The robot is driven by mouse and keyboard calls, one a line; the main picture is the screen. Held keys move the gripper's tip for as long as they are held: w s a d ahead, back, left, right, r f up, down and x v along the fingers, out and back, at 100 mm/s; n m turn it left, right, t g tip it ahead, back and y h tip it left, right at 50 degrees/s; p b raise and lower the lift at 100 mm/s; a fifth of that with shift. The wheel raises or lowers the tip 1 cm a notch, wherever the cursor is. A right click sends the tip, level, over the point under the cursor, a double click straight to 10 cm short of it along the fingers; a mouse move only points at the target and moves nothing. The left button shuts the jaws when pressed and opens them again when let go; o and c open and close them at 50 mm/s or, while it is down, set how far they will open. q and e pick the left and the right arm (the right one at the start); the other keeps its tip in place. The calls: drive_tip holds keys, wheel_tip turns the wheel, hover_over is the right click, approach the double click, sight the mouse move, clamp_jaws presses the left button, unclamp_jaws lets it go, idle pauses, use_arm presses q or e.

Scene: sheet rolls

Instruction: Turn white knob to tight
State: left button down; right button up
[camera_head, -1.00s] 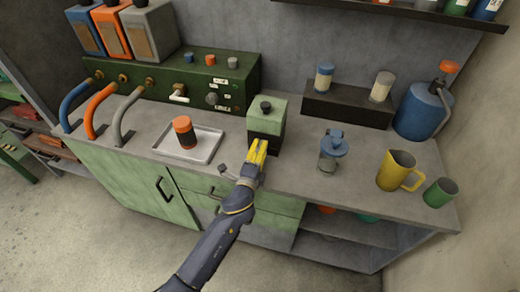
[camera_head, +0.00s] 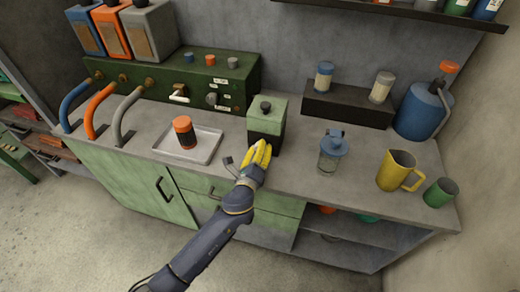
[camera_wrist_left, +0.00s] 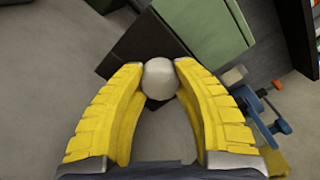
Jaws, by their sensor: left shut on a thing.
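My left gripper (camera_head: 259,146) is at the front of a small green and black box (camera_head: 267,118) with a dark knob on top, standing on the counter. In the left wrist view, its yellow fingers (camera_wrist_left: 160,72) are closed around a pale, rounded white knob (camera_wrist_left: 160,80) in front of the box, touching it on both sides. In the head view the fingers hide this knob. No mark for tight can be read at the knob. My right gripper is not in view.
A grey tray (camera_head: 208,149) with an orange-topped dark jar (camera_head: 184,132) lies left of the box. A glass jar with blue lid (camera_head: 332,150), a yellow jug (camera_head: 396,170) and a green cup (camera_head: 440,192) stand to the right. A green panel (camera_head: 150,72) stands behind.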

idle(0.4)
use_arm(q)
drive_tip(key=c, duration=0.9)
unclamp_jaws()
drive_tip(key=shift+o, duration=0.2)
drive_tip(key=v, duration=1.2)
